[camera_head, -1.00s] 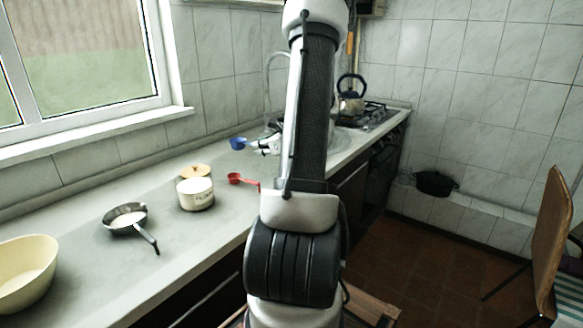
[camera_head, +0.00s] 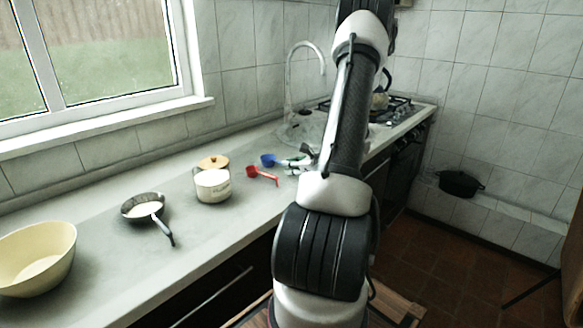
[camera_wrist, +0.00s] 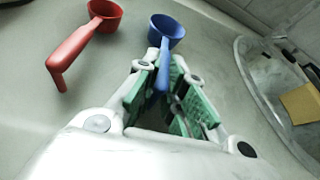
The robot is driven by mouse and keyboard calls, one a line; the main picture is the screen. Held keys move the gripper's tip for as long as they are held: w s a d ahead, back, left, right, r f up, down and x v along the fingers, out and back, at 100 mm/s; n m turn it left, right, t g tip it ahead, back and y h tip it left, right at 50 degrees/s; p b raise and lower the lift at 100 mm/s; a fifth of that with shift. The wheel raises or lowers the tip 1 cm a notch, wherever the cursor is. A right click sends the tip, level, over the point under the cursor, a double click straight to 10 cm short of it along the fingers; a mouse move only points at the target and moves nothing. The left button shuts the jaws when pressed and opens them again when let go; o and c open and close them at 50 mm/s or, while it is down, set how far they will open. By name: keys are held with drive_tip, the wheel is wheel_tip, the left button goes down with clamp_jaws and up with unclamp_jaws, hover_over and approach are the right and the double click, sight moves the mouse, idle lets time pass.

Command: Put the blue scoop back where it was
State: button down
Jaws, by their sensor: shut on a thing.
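The blue scoop (camera_head: 267,160) is over the counter, just behind the red scoop (camera_head: 262,175), with its cup pointing left. In the wrist view the blue scoop's cup (camera_wrist: 167,28) shows its open top, and its handle runs back between the green finger pads. My gripper (camera_head: 302,161) is shut on that handle; the fingers also show in the wrist view (camera_wrist: 168,82). The scoop is at or close to the counter surface; I cannot tell whether it touches. The red scoop (camera_wrist: 84,40) lies to its left in the wrist view, apart from it.
A white pot (camera_head: 213,187) with pale contents stands left of the scoops, a wooden lid (camera_head: 212,161) behind it. A small pan (camera_head: 143,205) and a cream bowl (camera_head: 37,258) are farther left. The sink (camera_wrist: 254,73) with a yellow sponge (camera_wrist: 301,104) lies right of my gripper.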

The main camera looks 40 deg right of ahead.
drive_tip(key=c, duration=1.5)
unclamp_jaws()
drive_tip(key=shift+f, duration=0.1)
